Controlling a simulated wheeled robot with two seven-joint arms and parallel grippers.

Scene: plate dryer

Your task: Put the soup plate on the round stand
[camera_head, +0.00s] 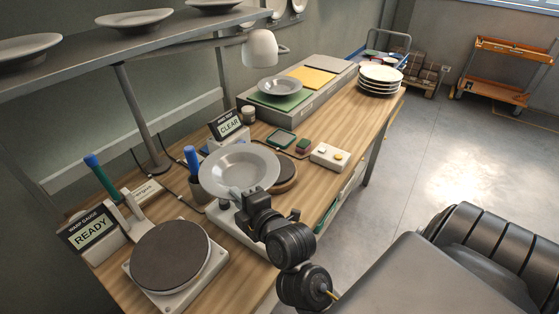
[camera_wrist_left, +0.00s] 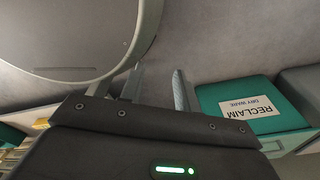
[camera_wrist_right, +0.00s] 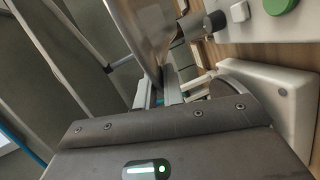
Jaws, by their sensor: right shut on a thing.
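A grey wide-rimmed soup plate (camera_head: 226,163) is held above the bench, its face toward the head camera. My right gripper (camera_head: 237,196) is shut on its near rim; in the right wrist view the plate (camera_wrist_right: 145,28) rises steeply from between the fingers (camera_wrist_right: 168,92). A dark round disc on a white base (camera_head: 170,256) stands empty at the left front, by a READY sign. A round wooden stand (camera_head: 288,178) shows partly behind the held plate, which hides the rest. My left gripper (camera_wrist_left: 157,90) is open and empty in the left wrist view; it is outside the head view.
A READY sign (camera_head: 89,229) and a CLEAR sign (camera_head: 229,124) stand on the bench. Another grey plate (camera_head: 279,85) lies on a green mat. A white stack of plates (camera_head: 379,80) stands at the far end. A white button box (camera_head: 330,156) sits near the right edge. A shelf (camera_head: 110,45) overhangs the back.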

